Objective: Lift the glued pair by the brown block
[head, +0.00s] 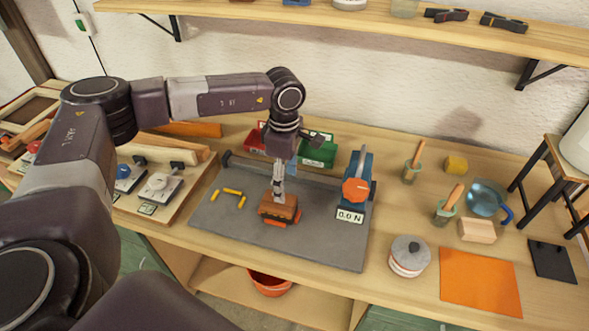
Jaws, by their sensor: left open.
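A brown block (279,208) sits on the grey mat (320,250), near its middle. Orange pieces (271,222) show at its lower edge, under or against it. How the two are joined is too small to tell. My left gripper (279,193) points down from above, its fingertips at or just over the top of the brown block. It is open and not closed on the block. Whether the fingers touch the block cannot be told. My right gripper is not in view.
A blue device with an orange dial and a "0.0 N" display (350,217) stands close to the right. Yellow pieces (233,192) lie on the mat's left. Red and green bins (318,152) are behind. A grey-lidded pot (408,257) stands right of the mat.

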